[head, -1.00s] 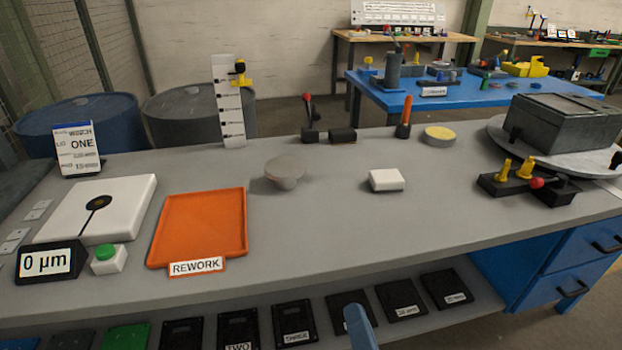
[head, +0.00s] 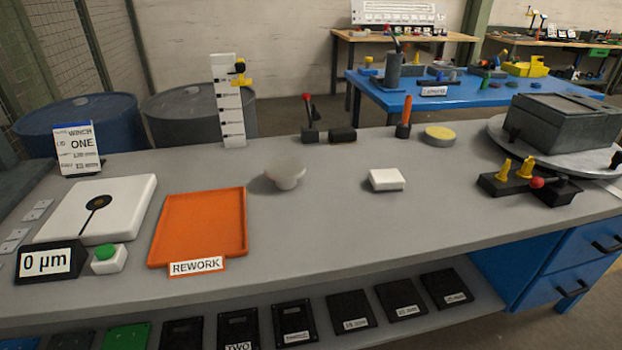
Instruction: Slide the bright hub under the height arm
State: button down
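A pale silvery hub (head: 285,173) with a round top and narrower foot stands on the grey bench, right of the orange tray; I take it to be the bright hub. The height gauge (head: 229,115) is a white upright scale with black marks at the bench's back edge. Its yellow height arm (head: 240,82), with a black part above, sits near the top of the scale. The hub is in front and to the right of the gauge, apart from it and not under the arm. My gripper is not in view.
The orange REWORK tray (head: 201,226) is empty. A white plate (head: 97,209), a "0 µm" display (head: 46,262) and a green button (head: 106,253) are at left. A white block (head: 386,180) lies right of the hub. The bench between hub and gauge looks clear.

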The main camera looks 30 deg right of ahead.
aim_at(285, 170)
jog(key=i+l+z, duration=0.1)
jog(key=l, duration=0.35)
jog(key=i+l+z, duration=0.15)
jog(key=l, duration=0.25)
jog(key=i+l+z, duration=0.1)
jog(key=l, duration=0.3)
jog(key=i+l+z, duration=0.1)
jog(key=l, duration=0.3)
jog(key=i, duration=0.1)
